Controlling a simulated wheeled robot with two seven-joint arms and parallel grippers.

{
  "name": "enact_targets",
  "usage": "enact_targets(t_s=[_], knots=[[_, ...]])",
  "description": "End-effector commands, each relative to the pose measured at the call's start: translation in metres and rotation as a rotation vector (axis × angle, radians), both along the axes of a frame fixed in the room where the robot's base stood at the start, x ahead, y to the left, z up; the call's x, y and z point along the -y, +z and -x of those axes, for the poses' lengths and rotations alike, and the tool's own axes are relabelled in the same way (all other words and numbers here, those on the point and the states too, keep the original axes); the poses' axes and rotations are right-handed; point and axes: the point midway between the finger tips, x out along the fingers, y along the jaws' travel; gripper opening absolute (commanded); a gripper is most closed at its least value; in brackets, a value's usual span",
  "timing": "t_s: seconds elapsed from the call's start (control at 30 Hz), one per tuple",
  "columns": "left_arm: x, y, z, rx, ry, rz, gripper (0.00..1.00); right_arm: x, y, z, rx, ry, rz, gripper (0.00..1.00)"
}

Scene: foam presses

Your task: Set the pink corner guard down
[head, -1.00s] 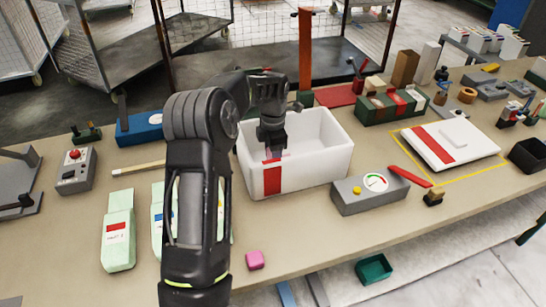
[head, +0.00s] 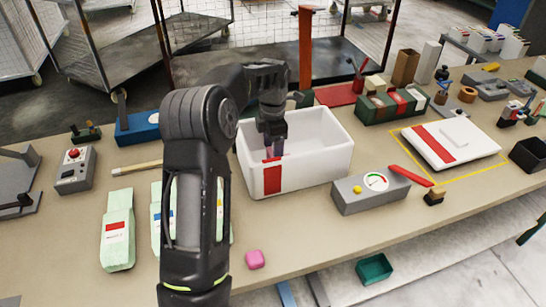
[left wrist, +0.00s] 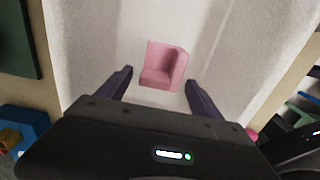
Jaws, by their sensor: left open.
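The pink corner guard (left wrist: 164,66) shows in the left wrist view inside the white bin, against its pale inner surface. My left gripper (head: 273,152) is over and partly inside the white bin (head: 325,168). In the left wrist view its dark fingers (left wrist: 158,82) are spread on either side of the guard, with gaps showing, and do not grip it. In the head view the bin's front wall and the gripper hide the guard. My right gripper is not in view.
Another pink piece (head: 254,259) lies on the table near the front edge. A grey gauge box (head: 368,192) stands right of the bin. A pale green bag (head: 117,230) lies to the left, others partly behind my arm. A green tray (head: 374,269) is below the table edge.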

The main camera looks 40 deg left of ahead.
Motion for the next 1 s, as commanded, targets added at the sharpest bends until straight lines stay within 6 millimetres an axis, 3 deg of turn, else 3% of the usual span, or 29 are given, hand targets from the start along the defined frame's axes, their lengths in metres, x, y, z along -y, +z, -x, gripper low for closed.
enact_targets(t_s=[0.27, 0.4, 0.57, 1.0], knots=[[0.000, 0.058, -0.001, 0.004, 0.001, -0.001, 0.76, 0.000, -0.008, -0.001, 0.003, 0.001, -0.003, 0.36], [0.000, 0.082, -0.001, 0.002, 0.001, -0.001, 0.76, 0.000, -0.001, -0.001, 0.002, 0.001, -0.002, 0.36], [0.000, 0.091, 0.000, 0.001, 0.000, 0.001, 0.76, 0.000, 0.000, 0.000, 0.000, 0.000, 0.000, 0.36], [0.000, 0.091, 0.000, 0.001, 0.001, 0.001, 0.76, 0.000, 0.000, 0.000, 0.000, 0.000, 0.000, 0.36]])
